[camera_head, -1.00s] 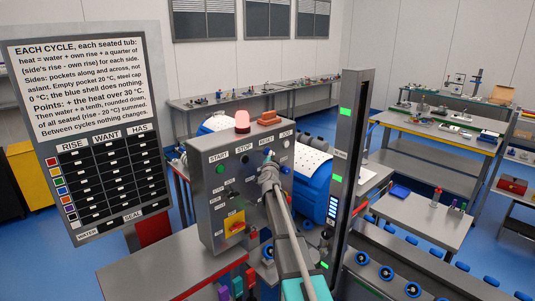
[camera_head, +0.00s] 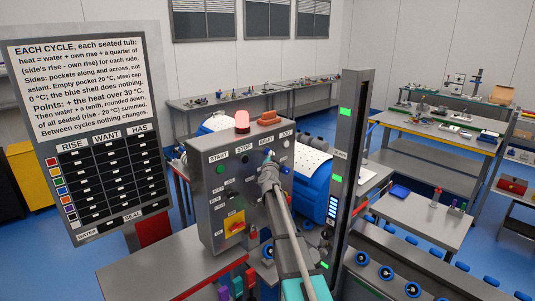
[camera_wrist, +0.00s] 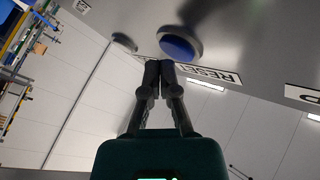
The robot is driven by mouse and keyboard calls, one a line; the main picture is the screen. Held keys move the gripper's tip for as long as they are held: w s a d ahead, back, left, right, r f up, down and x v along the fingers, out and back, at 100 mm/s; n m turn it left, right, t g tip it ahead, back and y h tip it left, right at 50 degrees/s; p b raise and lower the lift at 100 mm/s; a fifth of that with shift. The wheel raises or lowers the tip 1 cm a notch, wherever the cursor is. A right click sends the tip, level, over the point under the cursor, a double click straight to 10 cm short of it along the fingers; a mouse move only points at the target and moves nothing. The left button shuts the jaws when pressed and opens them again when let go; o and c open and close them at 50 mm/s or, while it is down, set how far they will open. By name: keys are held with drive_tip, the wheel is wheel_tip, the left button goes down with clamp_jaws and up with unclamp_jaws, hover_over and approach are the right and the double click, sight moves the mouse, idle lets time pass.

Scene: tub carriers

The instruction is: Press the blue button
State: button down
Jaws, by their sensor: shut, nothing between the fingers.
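The blue button (camera_wrist: 180,48) is a round blue cap in a dark ring on the grey control box (camera_head: 207,200). In the wrist view it is close beyond my fingertips, just right of them, by a label reading RESET. In the head view only a bit of blue (camera_head: 268,153) shows above my gripper (camera_head: 268,165), which covers much of that spot. In the wrist view my gripper (camera_wrist: 159,64) is shut and empty, its two fingertips side by side. Whether the tips touch the button or the panel, I cannot tell.
On the same panel are a green button (camera_head: 220,169) under START, a dark one (camera_head: 244,160) under STOP, a pale one (camera_head: 286,142) and a red knob on a yellow plate (camera_head: 234,223). A red lamp (camera_head: 242,121) tops the box. A dark post (camera_head: 352,150) stands at right.

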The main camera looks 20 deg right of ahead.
drive_tip(key=shift+w+a, duration=0.2)
drive_tip(key=shift+w, duration=0.35)
idle(0.7)
drive_tip(key=shift+s+d, duration=0.2)
drive_tip(key=shift+s, duration=0.3)
idle(0.4)
drive_tip(key=s+d, duration=0.2)
drive_tip(key=s, duration=0.3)
drive_tip(key=shift+s, duration=0.35)
idle(1.0)
